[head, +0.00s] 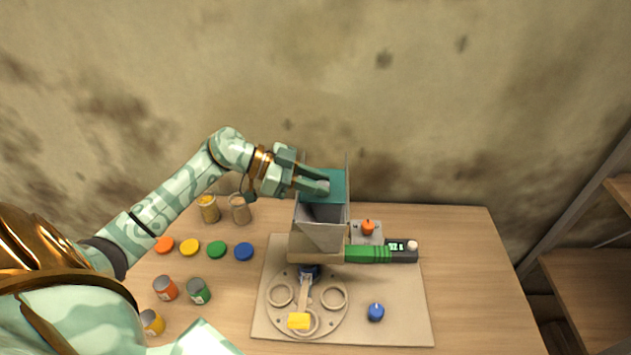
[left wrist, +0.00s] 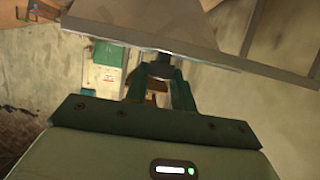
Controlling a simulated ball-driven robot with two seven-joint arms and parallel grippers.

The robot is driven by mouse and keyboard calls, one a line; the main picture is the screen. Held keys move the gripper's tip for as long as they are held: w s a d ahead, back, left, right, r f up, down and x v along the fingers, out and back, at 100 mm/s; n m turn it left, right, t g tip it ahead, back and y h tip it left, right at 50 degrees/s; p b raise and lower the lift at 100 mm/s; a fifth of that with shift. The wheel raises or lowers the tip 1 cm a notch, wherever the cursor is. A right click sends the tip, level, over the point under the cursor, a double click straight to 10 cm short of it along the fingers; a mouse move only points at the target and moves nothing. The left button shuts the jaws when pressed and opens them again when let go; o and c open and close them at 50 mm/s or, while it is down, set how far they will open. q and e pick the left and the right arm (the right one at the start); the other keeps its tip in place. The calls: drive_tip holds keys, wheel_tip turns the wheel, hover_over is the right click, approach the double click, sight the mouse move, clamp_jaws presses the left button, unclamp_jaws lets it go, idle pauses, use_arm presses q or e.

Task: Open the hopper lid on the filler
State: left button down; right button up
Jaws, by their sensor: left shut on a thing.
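The filler's hopper (head: 322,235) is a grey, open-topped box on a board on the table. Its teal lid (head: 339,181) is tilted up at the back of the hopper, and the dark opening shows in front of it. My left gripper (head: 324,186) reaches in from the left and is shut at the lid; its fingers hide the exact part held. In the left wrist view the gripper (left wrist: 160,72) has its fingers against a dark piece beneath a large grey panel. My right gripper is not in view.
Jars (head: 209,210), colored lids (head: 217,248) and cans (head: 198,291) stand left. The table's right side (head: 470,260) is clear.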

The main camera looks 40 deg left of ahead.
use_arm(q)
drive_tip(key=w+a, duration=0.1)
drive_tip(key=w+a+b, duration=0.1)
drive_tip(key=w, duration=0.1)
drive_tip(key=shift+w+a+f, duration=0.1)
drive_tip(key=shift+w, duration=0.2)
drive_tip(key=shift+w+a, duration=0.2)
drive_tip(key=shift+w, duration=0.05)
drive_tip(key=c, duration=1.2)
unclamp_jaws()
drive_tip(key=shift+o, duration=0.2)
drive_tip(key=shift+s, duration=0.1)
drive_tip(key=shift+s+a+r, duration=0.1)
drive_tip(key=shift+a+r, duration=0.1)
drive_tip(key=shift+a, duration=0.15)
drive_tip(key=v, duration=1.5)
drive_tip(key=shift+s+a+r+p, duration=0.15)
drive_tip(key=shift+s+p, duration=0.05)
drive_tip(key=shift+p, duration=0.1)
